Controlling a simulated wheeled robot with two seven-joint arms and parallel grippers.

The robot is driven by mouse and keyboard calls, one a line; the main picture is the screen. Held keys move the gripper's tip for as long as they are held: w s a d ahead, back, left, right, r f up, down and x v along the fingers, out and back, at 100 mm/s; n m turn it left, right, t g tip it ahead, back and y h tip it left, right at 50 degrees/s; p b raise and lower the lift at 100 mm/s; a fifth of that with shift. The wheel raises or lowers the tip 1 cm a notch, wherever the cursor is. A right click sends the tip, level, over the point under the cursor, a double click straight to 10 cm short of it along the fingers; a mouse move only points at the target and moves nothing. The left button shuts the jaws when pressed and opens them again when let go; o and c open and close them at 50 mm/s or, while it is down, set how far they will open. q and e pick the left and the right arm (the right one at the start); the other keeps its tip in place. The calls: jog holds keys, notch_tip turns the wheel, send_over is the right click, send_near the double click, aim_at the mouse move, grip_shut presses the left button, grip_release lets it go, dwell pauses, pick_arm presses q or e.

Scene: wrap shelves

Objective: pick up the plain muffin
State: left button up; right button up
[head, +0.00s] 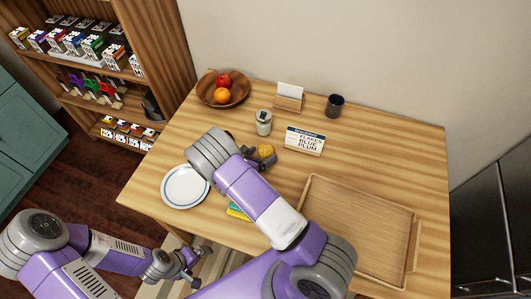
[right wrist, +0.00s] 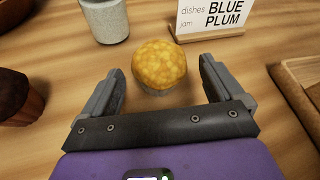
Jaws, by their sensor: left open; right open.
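The plain muffin (right wrist: 160,65) is a golden, round-topped muffin standing upright on the wooden table. It also shows in the head view (head: 266,150), just beyond my right gripper (head: 262,159). In the right wrist view my right gripper (right wrist: 161,78) is open, with its two fingers to the left and right of the muffin. I see gaps on both sides, and no finger clearly touches it. My left gripper (head: 190,268) is open and empty, low at the front left, away from the muffin.
A dark brown muffin (right wrist: 20,103) stands to the left. A grey jar (head: 263,122) and a printed card (head: 305,140) stand behind. A plate (head: 185,187), fruit bowl (head: 210,97), dark cup (head: 335,105) and wooden tray (head: 360,185) share the table. Shelves (head: 125,90) stand at left.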

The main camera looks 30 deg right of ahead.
aim_at(266, 152)
jog(key=x, duration=0.3)
jog(key=shift+d+f, duration=0.1)
jog(key=shift+f, duration=0.05)
jog(key=c, duration=1.1)
jog(key=shift+o, duration=0.2)
